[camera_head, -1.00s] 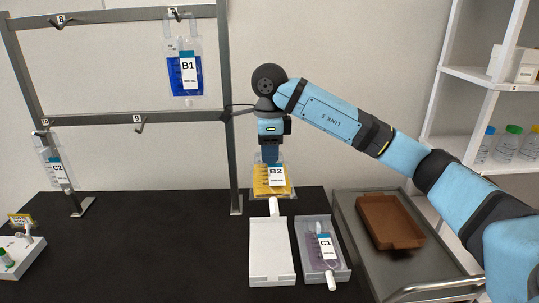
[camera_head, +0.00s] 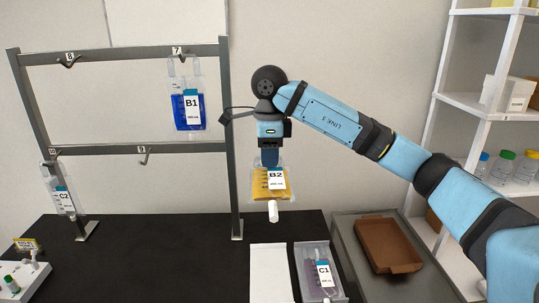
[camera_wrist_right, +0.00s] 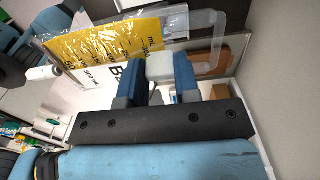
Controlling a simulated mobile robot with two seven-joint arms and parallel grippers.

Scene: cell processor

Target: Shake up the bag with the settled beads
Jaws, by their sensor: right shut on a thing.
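My right gripper (camera_head: 270,158) is shut on the top of bag B2 (camera_head: 271,186), a clear bag with yellow contents and a white label. The bag hangs upright below it, its white spout pointing down, in the air above the counter. In the right wrist view, the right gripper (camera_wrist_right: 164,78) has its fingers on the bag's clear top, with the yellow part (camera_wrist_right: 110,50) to the left. Bag B1 (camera_head: 187,110), with blue contents, hangs on hook 7. Bag C1 (camera_head: 322,275), purplish, lies in a grey tray. Bag C2 (camera_head: 62,195) hangs at the left. My left gripper is not seen.
An empty white tray (camera_head: 269,272) stands below bag B2, beside C1's grey tray (camera_head: 300,262). The metal rack (camera_head: 230,180) stands close left of the gripper. A cart (camera_head: 365,245) with a brown tray (camera_head: 386,243) is at the right. The counter's middle (camera_head: 160,260) is clear.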

